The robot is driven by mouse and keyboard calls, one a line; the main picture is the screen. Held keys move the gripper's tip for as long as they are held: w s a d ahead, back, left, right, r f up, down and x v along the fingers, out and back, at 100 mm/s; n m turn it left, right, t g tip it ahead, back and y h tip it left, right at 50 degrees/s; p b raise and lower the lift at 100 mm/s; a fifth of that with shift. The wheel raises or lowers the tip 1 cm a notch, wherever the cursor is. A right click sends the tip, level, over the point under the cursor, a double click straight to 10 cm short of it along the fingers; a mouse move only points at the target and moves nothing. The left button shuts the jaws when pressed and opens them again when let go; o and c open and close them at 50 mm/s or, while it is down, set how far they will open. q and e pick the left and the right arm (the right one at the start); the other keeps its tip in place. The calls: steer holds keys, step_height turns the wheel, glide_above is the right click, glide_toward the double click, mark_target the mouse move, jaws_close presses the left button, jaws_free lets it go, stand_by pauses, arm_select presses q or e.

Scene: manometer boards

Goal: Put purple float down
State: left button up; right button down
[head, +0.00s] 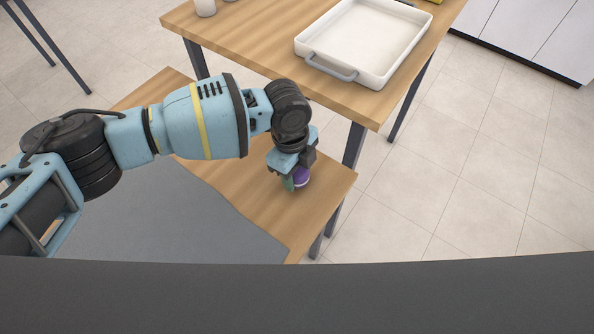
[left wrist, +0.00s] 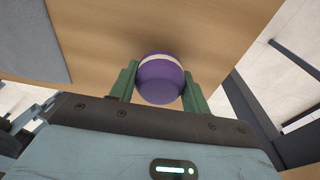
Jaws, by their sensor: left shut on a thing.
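The purple float (left wrist: 160,80) is a round ball with a pale band around it. My left gripper (left wrist: 158,88) is shut on it, with a green finger on each side in the left wrist view. In the head view the float (head: 302,178) is partly hidden by my left gripper (head: 293,178). It is over the bare wood near the right end of the lower table (head: 318,196). I cannot tell whether the float touches the wood. My right gripper is not in view.
A grey mat (head: 215,205) covers much of the lower table. Behind it stands a wooden table (head: 250,35) with a white tray (head: 365,45) and a white cup-like object (head: 205,8). The tiled floor at right is clear.

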arm_select(q)
steer(key=shift+f, duration=0.35)
steer(key=shift+f, duration=0.15)
steer(key=o, duration=1)
steer(key=shift+c, duration=0.2)
steer(key=r, duration=0.8)
steer(key=w+a+r, duration=0.1)
steer(key=r, duration=0.3)
steer(key=shift+a+r, duration=0.1)
steer(key=shift+r, duration=0.05)
